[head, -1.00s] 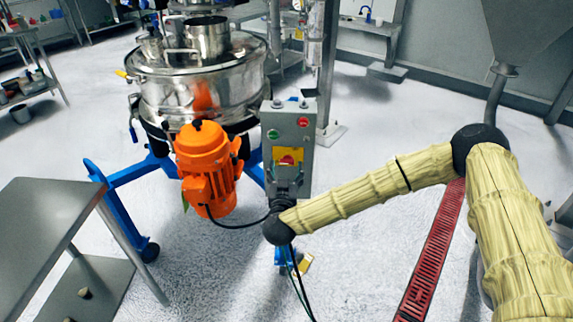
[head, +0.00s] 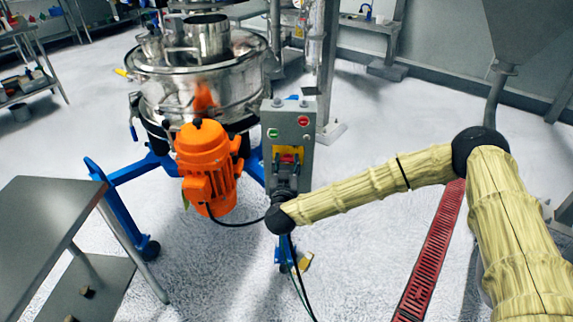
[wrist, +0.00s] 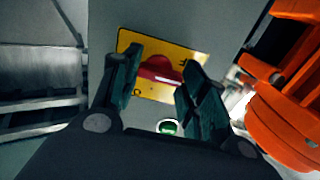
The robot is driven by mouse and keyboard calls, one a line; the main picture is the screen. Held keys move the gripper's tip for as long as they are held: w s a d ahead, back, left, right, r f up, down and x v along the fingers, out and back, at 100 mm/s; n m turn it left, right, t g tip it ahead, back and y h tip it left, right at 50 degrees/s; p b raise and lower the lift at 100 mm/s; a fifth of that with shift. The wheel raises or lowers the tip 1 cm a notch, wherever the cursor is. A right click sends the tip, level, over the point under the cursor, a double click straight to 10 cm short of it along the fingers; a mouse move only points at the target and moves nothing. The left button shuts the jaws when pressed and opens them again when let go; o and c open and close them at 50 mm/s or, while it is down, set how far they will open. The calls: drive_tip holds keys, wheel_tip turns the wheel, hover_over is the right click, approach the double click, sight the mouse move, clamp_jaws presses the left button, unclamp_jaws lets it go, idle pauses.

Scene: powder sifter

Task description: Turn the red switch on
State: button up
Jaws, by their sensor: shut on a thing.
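The red switch (head: 289,158) sits on a yellow plate (head: 277,151) on the front of the grey control box (head: 305,140). It also shows in the wrist view (wrist: 162,68), between my two dark fingers, with its long side roughly along the plate's long side. My gripper (wrist: 163,62) is shut on the red switch, a finger on either side of it. In the head view my gripper (head: 287,175) reaches up to the box from below and hides the lower part of the switch and plate.
A green button (head: 272,133) and a red button (head: 303,121) are above the plate. The orange motor (head: 207,165) and steel sifter (head: 200,85) stand left of the box. A steel table (head: 40,225) is at the left front. Floor to the right is mostly clear.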

drive_tip(key=shift+m, duration=0.4)
drive_tip(key=m+b, duration=0.2)
drive_tip(key=m, duration=0.1)
drive_tip(key=shift+f+m, duration=0.1)
drive_tip(key=shift+m, duration=0.2)
drive_tip(key=m+b, duration=0.2)
drive_tip(key=m, duration=0.2)
drive_tip(key=shift+d+m, duration=0.1)
drive_tip(key=shift+m, duration=0.2)
drive_tip(key=m+b, duration=0.3)
drive_tip(key=m, duration=0.2)
drive_tip(key=shift+d+b, duration=0.1)
drive_tip(key=shift+b, duration=0.3)
drive_tip(key=shift+m+b, duration=1)
drive_tip(key=shift+m, duration=1)
drive_tip(key=o, duration=1)
drive_tip(key=shift+o, duration=0.2)
